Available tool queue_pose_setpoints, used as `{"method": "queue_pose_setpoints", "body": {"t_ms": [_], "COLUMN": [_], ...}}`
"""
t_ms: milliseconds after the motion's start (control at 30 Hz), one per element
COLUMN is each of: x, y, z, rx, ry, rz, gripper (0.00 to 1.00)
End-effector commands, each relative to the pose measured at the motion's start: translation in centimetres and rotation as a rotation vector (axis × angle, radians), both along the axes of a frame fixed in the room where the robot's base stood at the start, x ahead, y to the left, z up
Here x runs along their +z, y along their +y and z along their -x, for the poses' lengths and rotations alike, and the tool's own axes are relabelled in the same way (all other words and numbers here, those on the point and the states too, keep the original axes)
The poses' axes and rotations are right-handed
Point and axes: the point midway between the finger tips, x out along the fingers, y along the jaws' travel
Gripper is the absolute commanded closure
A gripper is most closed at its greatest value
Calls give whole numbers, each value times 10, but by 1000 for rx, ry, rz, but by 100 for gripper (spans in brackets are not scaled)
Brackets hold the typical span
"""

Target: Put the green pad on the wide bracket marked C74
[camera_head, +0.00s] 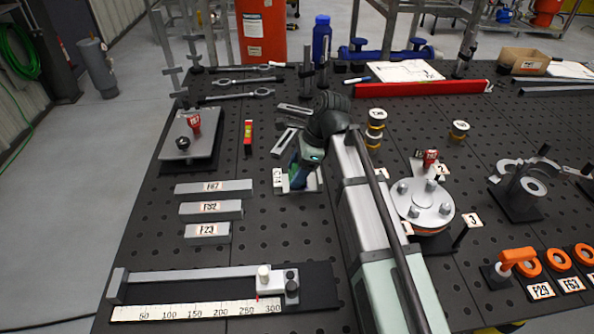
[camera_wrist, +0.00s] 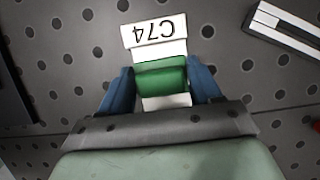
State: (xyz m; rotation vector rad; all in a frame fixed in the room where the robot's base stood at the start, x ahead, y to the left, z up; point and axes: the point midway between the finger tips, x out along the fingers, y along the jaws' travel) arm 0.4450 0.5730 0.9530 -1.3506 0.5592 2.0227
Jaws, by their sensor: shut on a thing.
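My gripper (camera_wrist: 162,88), with blue fingers, is shut on the green pad (camera_wrist: 161,76), one finger on each side of it. The pad lies over a pale bracket (camera_wrist: 146,50), whose surface shows above and below the pad in the wrist view. The bracket's white label (camera_wrist: 155,30) reads C74, upside down. I cannot tell whether the pad touches the bracket. In the head view my gripper (camera_head: 298,174) is low over the bracket (camera_head: 312,184), beside its label (camera_head: 278,179). The pad is not clear there, hidden by the gripper.
Several marked grey bars (camera_head: 214,188) lie left. A round flange plate (camera_head: 422,204) stands right of my arm. A ruler fixture (camera_head: 195,309) lies in front.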

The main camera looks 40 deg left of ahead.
Motion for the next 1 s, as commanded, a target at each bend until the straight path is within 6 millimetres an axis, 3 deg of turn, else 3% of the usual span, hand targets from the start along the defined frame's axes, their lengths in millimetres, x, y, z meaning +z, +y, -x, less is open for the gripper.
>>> {"method": "queue_pose_setpoints", "body": {"t_ms": [433,467,500,733,1000], "x": [-7,-7,-7,-7,-6], "y": [0,0,0,0,0], "z": [0,0,0,0,0], "rx": [0,0,0,0,0], "ry": [-1,-1,-1,-1,-1], "rz": [-1,-1,-1,-1,-1], "gripper": [67,36,32,11,11]}}
